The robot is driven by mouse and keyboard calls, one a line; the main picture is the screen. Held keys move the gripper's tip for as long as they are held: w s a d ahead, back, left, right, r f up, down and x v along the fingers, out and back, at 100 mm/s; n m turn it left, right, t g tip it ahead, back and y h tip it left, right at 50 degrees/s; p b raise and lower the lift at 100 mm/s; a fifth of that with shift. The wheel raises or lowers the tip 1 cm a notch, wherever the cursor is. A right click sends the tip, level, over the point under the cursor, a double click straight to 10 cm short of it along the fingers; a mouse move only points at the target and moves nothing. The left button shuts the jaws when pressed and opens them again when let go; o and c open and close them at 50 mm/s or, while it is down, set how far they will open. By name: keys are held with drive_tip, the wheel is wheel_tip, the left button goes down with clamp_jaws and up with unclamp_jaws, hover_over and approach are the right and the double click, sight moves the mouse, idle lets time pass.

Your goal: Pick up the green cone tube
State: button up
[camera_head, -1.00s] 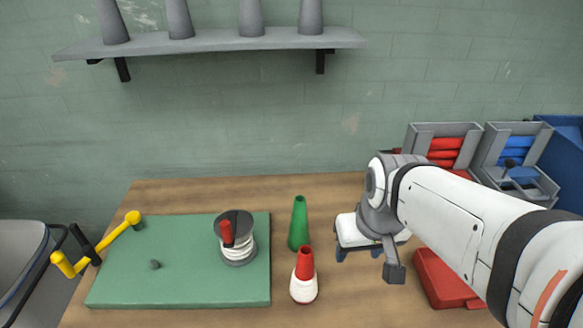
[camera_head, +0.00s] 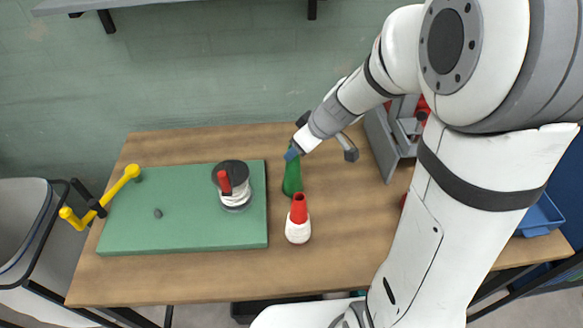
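The green cone tube (camera_head: 292,178) stands upright on the wooden table, right of the green board. My gripper (camera_head: 291,154) is at the top of the cone tube, coming in from the upper right. Its blue fingertip overlaps the tube's upper end in the picture. The rest of the fingers are hidden by the gripper body, so I cannot tell whether they are open or shut on the tube.
A red cone tube wound with white thread (camera_head: 298,220) stands just in front of the green one. A yellow crank (camera_head: 118,190) is at the board's left. Grey bins (camera_head: 385,135) stand at the right.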

sight(293, 170)
drive_tip(key=x, duration=0.4)
drive_tip(key=shift+a+f, duration=0.2)
drive_tip(key=shift+f, duration=0.1)
drive_tip(key=shift+c, duration=0.4)
drive_tip(key=shift+w, duration=0.1)
clamp_jaws()
